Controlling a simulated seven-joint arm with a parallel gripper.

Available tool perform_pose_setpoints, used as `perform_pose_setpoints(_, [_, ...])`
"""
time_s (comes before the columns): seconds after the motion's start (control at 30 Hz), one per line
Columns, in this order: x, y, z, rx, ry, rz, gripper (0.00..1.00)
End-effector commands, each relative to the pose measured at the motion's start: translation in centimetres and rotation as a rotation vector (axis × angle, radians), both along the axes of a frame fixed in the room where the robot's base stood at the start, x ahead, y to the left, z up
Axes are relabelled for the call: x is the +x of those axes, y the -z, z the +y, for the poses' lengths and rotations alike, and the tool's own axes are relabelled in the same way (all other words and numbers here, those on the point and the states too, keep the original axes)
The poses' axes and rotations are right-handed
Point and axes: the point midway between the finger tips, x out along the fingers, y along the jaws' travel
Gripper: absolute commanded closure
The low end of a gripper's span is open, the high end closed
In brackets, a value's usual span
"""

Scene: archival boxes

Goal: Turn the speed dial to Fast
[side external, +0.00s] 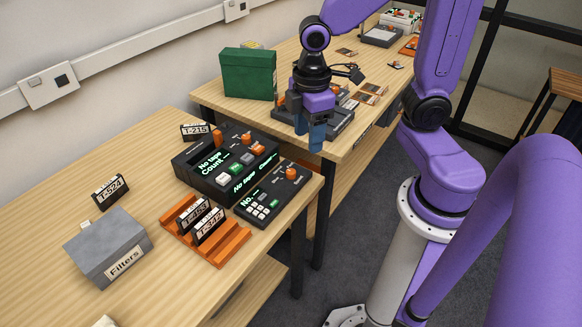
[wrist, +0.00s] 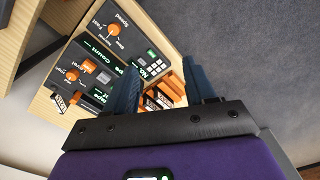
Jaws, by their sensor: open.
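The speed dial (wrist: 113,31) is an orange knob on a black keypad panel (wrist: 146,50), with "Speed", "Fast" and "Slow" printed around it in the wrist view. Its exact pointing is too small to tell. In the side view the dial (side external: 291,173) sits at the far right end of the keypad panel (side external: 262,205), near the table's edge. My gripper (side external: 309,136) is open and empty, with blue fingers pointing down, above and behind the dial, apart from it. In the wrist view the fingers (wrist: 160,65) have nothing between them.
A larger black console (side external: 215,165) with other orange knobs stands beside the panel. An orange rack (side external: 230,245) holds labelled tapes in front. A grey Filters box (side external: 108,247) is at left. A green box (side external: 250,74) stands on the back table.

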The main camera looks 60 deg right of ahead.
Motion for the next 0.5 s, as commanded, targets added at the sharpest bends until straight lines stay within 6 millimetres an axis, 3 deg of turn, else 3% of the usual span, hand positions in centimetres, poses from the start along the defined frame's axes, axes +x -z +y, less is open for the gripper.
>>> perform_pose_setpoints(0.2, [5.1, 1.2, -2.9, -0.007, 0.03, 0.008, 0.45])
perform_pose_setpoints(0.5, [8.6, 2.4, -6.3, -0.008, 0.045, 0.011, 0.45])
